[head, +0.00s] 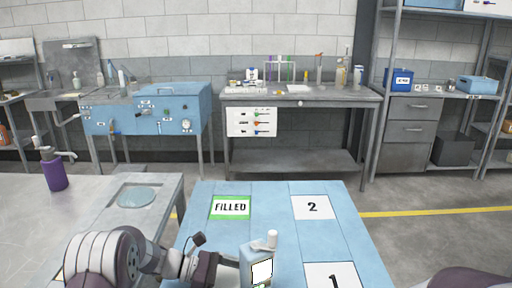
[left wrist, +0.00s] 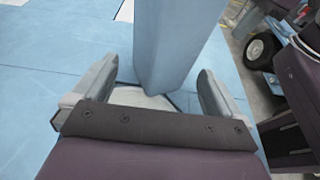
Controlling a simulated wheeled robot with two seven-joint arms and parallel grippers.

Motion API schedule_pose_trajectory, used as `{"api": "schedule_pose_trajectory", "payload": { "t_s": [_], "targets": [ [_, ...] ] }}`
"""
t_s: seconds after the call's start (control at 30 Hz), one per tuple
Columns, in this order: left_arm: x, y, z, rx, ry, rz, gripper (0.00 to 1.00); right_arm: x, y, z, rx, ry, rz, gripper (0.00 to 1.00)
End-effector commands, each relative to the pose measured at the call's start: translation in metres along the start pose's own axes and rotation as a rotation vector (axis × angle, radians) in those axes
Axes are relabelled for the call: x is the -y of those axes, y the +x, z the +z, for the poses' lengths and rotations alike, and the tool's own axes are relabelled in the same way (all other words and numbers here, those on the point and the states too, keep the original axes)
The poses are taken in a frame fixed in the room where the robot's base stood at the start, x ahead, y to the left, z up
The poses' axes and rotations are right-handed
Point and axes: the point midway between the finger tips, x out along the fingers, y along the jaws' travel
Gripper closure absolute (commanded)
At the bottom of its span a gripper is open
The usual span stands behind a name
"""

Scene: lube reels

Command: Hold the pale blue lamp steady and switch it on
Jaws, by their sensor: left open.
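The pale blue lamp (head: 254,257) stands upright at the front of the blue table, a boxy body with a white panel on its front and a white rounded piece on top. In the left wrist view the lamp's blue body (left wrist: 178,45) rises between the two fingers. My left gripper (head: 232,263) comes in from the left at the lamp's side. It is open, with a finger on either side of the body and gaps visible (left wrist: 165,92). The lamp's bottom is cut off in the head view. My right gripper is not in view.
The blue table (head: 275,212) bears a green-edged FILLED label (head: 231,207) and cards marked 2 (head: 313,207) and 1 (head: 333,276). A grey bench at left holds a purple pump bottle (head: 56,172). The tabletop behind the lamp is clear.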

Motion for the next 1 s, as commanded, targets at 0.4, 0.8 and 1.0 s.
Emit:
{"api": "schedule_pose_trajectory", "payload": {
  "t_s": [0.4, 0.8, 1.0],
  "targets": [
    [-0.001, 0.035, -0.002, 0.000, 0.003, 0.004, 0.00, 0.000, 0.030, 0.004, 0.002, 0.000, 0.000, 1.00],
    [-0.001, 0.035, -0.001, 0.000, 0.002, 0.004, 0.44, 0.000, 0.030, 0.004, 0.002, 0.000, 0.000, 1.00],
    [-0.001, 0.035, -0.001, 0.000, 0.002, 0.004, 0.44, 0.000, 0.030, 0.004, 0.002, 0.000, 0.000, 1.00]
  ]
}}
